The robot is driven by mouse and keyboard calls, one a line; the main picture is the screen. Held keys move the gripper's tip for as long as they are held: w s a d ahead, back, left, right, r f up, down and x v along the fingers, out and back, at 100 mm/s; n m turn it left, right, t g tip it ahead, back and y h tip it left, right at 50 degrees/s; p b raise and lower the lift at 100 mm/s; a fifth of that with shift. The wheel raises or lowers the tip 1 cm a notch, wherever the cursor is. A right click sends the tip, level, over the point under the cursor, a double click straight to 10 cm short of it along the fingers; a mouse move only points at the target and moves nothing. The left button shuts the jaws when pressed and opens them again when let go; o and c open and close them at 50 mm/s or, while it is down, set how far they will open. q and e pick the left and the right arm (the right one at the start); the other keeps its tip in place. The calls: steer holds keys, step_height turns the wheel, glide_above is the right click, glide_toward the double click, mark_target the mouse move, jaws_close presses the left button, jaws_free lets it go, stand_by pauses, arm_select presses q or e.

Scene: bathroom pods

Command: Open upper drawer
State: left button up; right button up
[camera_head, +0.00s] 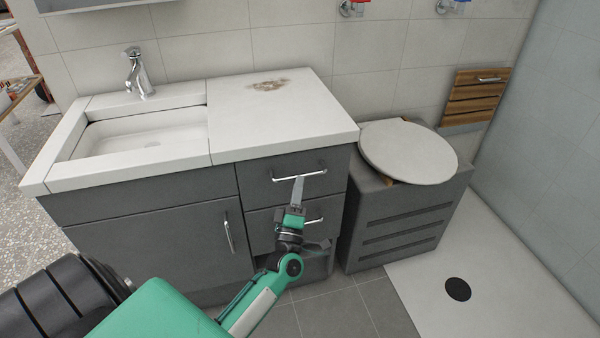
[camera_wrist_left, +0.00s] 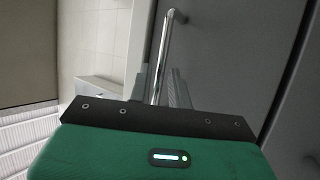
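The upper drawer (camera_head: 258,174) is a dark grey front under the right half of the white counter, and it looks closed. Its handle (camera_head: 316,173) is a thin horizontal metal bar. In the left wrist view the handle bar (camera_wrist_left: 168,42) runs between the two grey fingers of my left gripper (camera_wrist_left: 161,88). The fingers are close together, one on each side of the bar, and look shut on it. My right gripper is not in view.
A lower drawer (camera_head: 262,219) with its own bar handle sits below. A cabinet door (camera_head: 160,252) and sink (camera_head: 140,135) are at left. A toilet unit (camera_head: 395,225) with a round lid (camera_head: 408,151) stands close at right. Floor shows in front.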

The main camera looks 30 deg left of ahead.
arm_select(q)
steer(key=shift+x, duration=1.7)
jaws_close()
